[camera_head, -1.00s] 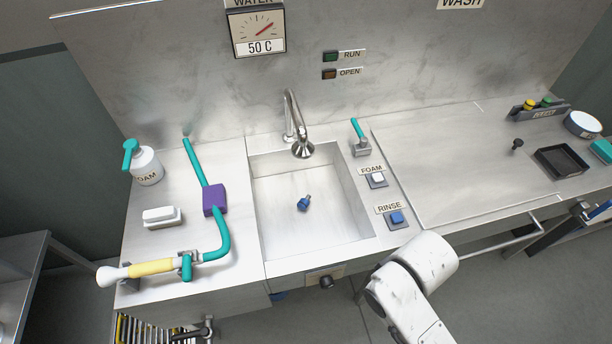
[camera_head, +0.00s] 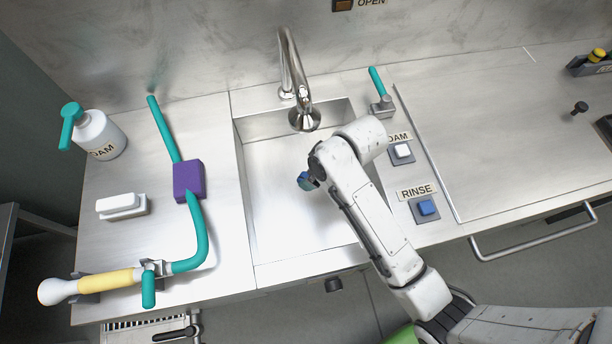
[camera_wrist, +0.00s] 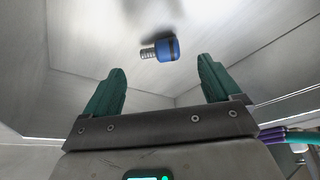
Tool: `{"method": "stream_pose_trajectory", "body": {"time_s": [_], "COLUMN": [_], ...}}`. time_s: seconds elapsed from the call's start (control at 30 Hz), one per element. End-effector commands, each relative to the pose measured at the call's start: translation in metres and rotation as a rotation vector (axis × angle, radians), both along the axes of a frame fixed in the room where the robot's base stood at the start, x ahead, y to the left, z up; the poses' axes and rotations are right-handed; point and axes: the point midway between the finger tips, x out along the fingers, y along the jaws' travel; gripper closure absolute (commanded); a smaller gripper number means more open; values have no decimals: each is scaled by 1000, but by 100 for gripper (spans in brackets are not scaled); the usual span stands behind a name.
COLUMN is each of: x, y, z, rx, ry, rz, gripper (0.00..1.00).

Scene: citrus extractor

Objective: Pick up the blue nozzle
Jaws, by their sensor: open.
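The blue nozzle (camera_wrist: 167,49) lies on the floor of the sink basin (camera_head: 270,215), with its grey threaded end pointing left in the wrist view. In the head view the nozzle (camera_head: 305,181) is partly hidden by my arm. My gripper (camera_wrist: 159,75) is open, with two green fingers apart and nothing between them. In the wrist view the nozzle appears beyond the fingertips, roughly in line with the gap between them. In the head view my arm reaches over the basin and hides the gripper.
The faucet (camera_head: 303,115) hangs over the back of the basin, close to my arm. A teal lever (camera_head: 377,82) and the FOAM (camera_head: 402,150) and RINSE (camera_head: 427,207) buttons stand to the right. A purple block (camera_head: 188,181) with teal hose lies on the left counter.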

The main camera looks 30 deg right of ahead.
Motion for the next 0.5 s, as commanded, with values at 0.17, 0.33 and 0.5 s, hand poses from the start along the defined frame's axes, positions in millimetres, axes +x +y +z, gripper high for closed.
{"method": "stream_pose_trajectory", "body": {"time_s": [0.17,0.33,0.5], "x": [5,16,22], "y": [2,7,9], "z": [-10,-30,-47], "rx": [0,-1,-1], "ry": [1,2,0], "rz": [0,1,0], "gripper": [10,10,10]}}
